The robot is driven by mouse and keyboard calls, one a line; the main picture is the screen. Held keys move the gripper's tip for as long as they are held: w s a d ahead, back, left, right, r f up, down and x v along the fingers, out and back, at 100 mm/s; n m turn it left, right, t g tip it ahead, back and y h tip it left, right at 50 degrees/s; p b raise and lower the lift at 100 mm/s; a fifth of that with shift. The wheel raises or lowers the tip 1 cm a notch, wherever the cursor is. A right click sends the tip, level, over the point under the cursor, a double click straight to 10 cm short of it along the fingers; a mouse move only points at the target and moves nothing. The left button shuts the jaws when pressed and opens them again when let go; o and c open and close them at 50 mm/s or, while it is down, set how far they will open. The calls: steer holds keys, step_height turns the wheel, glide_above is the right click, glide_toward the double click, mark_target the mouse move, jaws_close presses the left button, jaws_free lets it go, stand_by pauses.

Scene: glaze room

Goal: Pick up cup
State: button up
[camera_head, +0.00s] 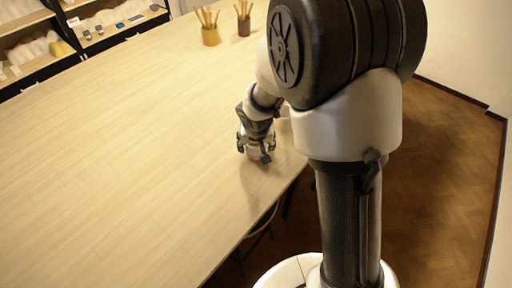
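My gripper (255,151) is low over the wooden table (130,150), near its right edge, pointing down. Its dark fingers are spread around a small pale, pinkish thing (256,157), which may be the cup. Most of that thing is hidden by the fingers, so I cannot tell whether they touch it or grip it. No other clear cup shows in the head view, and my arm hides part of the table behind it.
A yellow pot (210,36) and a brown pot (244,26), both holding wooden sticks, stand at the table's far end. Shelves (100,28) with small items stand at the back left. The table's left and middle are clear.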

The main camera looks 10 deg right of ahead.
steer(key=c, duration=0.7)
